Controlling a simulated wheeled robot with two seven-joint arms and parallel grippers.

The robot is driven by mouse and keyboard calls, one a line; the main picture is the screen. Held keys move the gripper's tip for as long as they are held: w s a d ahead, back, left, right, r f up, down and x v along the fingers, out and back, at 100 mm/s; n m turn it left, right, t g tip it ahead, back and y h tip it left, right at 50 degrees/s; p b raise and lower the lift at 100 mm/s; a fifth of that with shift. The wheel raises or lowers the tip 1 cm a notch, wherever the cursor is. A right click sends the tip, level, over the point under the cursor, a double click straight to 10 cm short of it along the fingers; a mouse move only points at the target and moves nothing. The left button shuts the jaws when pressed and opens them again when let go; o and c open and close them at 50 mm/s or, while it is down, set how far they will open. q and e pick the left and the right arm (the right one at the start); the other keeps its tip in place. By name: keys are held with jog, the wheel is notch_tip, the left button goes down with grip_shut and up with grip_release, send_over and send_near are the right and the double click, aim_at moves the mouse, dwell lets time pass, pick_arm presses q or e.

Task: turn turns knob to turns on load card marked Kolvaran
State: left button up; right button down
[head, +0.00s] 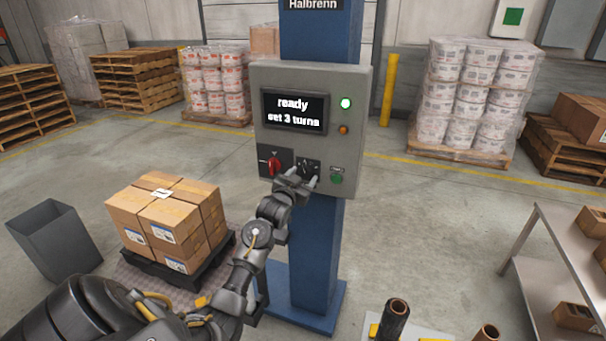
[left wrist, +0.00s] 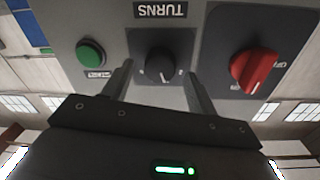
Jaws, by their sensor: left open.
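The turns knob (left wrist: 158,66) is black with a pale pointer mark and sits under an upside-down TURNS label in the left wrist view. In the head view, its dark plate (head: 309,163) shows on the grey control box (head: 355,95), partly hidden by my gripper. My left gripper (head: 303,178) is open, with one finger on each side of the knob; contact cannot be told. The screen (head: 294,111) reads "ready" and "set 3 turns". A small white card (head: 162,193) lies on the cartons (head: 155,215); its text is unreadable. No Kolvaran marking is legible. My right gripper is out of view.
A red switch (head: 274,164) and a green button (head: 336,178) flank the knob closely. The box is on a blue post (head: 316,255) marked Halbrenn. A grey bin (head: 55,240) stands left, a metal table (head: 535,270) right.

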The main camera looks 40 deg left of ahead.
pick_arm(q)
jog(key=shift+w+a, duration=0.1)
jog(key=shift+w, duration=0.25)
jog(key=c, duration=1)
